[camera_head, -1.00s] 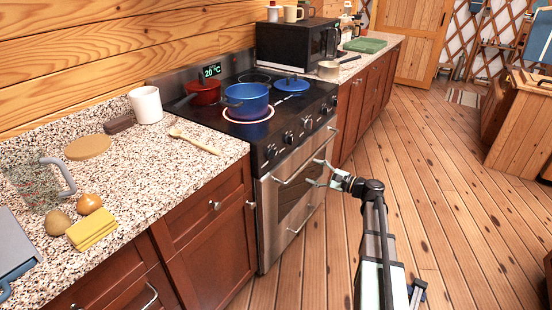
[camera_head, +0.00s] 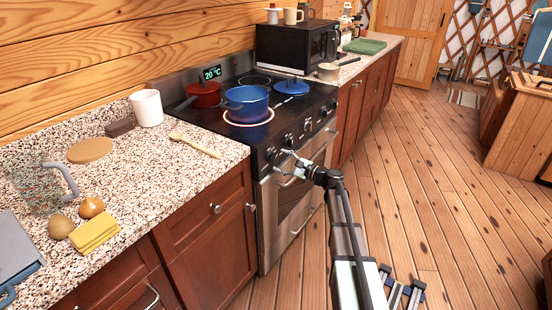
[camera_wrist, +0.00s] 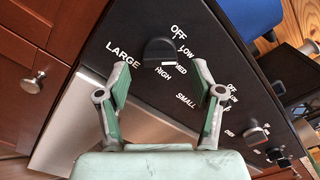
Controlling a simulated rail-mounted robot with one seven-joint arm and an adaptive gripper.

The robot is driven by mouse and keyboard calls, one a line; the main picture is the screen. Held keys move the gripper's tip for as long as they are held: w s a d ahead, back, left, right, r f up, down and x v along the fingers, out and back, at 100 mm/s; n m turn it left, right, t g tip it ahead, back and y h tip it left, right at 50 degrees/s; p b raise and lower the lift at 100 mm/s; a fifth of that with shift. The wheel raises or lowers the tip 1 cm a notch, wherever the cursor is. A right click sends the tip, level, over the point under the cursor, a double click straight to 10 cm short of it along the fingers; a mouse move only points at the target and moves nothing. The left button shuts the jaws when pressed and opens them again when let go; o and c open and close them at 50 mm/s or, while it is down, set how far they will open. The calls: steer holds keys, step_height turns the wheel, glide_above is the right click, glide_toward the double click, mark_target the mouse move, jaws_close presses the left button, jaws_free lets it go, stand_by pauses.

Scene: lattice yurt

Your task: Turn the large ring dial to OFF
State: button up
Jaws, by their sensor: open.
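The large ring dial (camera_wrist: 157,48) is a dark knob on the stove's black front panel, beside the word LARGE. OFF, LOW, MED and HIGH stand around its upper right to lower side. A white mark on its lower edge lies close to MED and HIGH; exactly which it points to I cannot tell. In the head view the dial (camera_head: 271,152) is at the left end of the knob row. My gripper (camera_wrist: 162,80) is open and faces the panel, its fingers on either side of the dial in the picture, apparently not touching. It also shows in the head view (camera_head: 284,163).
A blue pot (camera_head: 246,101) stands on a glowing red ring of the stove. More knobs (camera_wrist: 256,134) lie to the right, the nearest labelled SMALL. The oven handle (camera_head: 299,176) runs below the panel.

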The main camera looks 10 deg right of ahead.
mark_target(275, 158)
steer(key=shift+x, duration=1.6)
steer(key=c, duration=1.1)
steer(key=shift+c, duration=0.2)
